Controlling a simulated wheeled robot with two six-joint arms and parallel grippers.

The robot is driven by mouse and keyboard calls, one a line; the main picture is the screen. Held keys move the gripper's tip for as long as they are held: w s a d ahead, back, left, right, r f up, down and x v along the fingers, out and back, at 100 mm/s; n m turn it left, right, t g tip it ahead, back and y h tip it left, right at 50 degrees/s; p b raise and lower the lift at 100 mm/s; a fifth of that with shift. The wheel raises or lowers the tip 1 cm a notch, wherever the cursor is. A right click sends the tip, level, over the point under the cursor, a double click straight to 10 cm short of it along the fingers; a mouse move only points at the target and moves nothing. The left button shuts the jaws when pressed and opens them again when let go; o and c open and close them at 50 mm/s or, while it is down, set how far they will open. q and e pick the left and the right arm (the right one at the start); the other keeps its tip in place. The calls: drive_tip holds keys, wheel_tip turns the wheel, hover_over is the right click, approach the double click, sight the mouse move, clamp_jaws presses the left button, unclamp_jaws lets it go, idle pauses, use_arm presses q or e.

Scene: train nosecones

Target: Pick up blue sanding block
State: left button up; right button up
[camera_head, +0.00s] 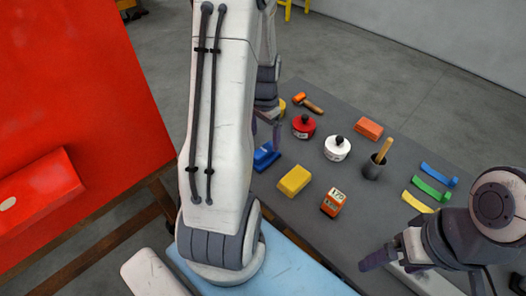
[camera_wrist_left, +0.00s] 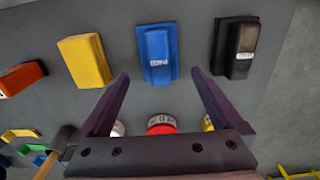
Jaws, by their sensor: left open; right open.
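The blue sanding block (camera_head: 266,156) lies on the dark grey table in the head view, partly hidden by my left arm. In the left wrist view the blue sanding block (camera_wrist_left: 157,55) has a raised ridge with a small white label. My left gripper (camera_head: 266,124) is above the table beside the block. In the left wrist view my left gripper (camera_wrist_left: 160,82) is open and empty, and the block shows beyond and between its fingertips. My right gripper (camera_head: 385,258) is open and empty over the table's near right part.
A yellow block (camera_head: 294,181) lies right of the blue one, and a black block (camera_wrist_left: 236,48) lies on its other side. A red panel (camera_head: 80,90) is left.

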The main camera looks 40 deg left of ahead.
sight(264, 149)
use_arm(q)
wheel_tip(264, 149, down, 3)
drive_tip(key=shift+a+r, duration=0.15)
drive_tip(key=shift+r, duration=0.05)
drive_tip(key=shift+s+f+p, duration=0.15)
drive_tip(key=shift+f+p, duration=0.15)
drive_tip(key=f, duration=0.1)
drive_tip(key=f+p, duration=0.1)
drive_tip(key=f, duration=0.1)
drive_tip(key=shift+d+f, duration=0.2)
drive_tip(key=shift+f, duration=0.5)
drive_tip(key=c, duration=1.3)
drive_tip(key=shift+r, duration=0.1)
